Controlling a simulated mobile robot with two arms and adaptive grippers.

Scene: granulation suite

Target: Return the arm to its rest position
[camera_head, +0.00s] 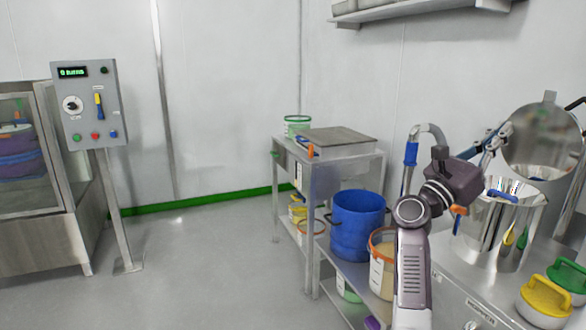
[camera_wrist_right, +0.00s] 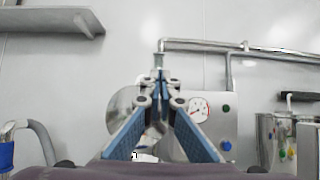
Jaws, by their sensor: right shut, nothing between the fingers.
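My right arm (camera_head: 413,265) rises from the bottom of the head view and bends to the right at the wrist. My right gripper (camera_head: 498,135) points away to the right, in front of the round steel lid (camera_head: 545,138) of the steel vessel. In the right wrist view the two blue fingers of my right gripper (camera_wrist_right: 158,80) meet at their tips, with nothing between them. The gripper is held up in the air, above the steel vessel's level. My left gripper is not in view.
The open steel vessel (camera_head: 500,225) stands on a steel bench (camera_head: 455,285) with yellow and green-lidded containers (camera_head: 545,300). A blue bucket (camera_head: 357,225) and a tub (camera_head: 383,262) are left of my arm. A control panel (camera_head: 90,103) stands far left. The floor (camera_head: 200,270) is clear.

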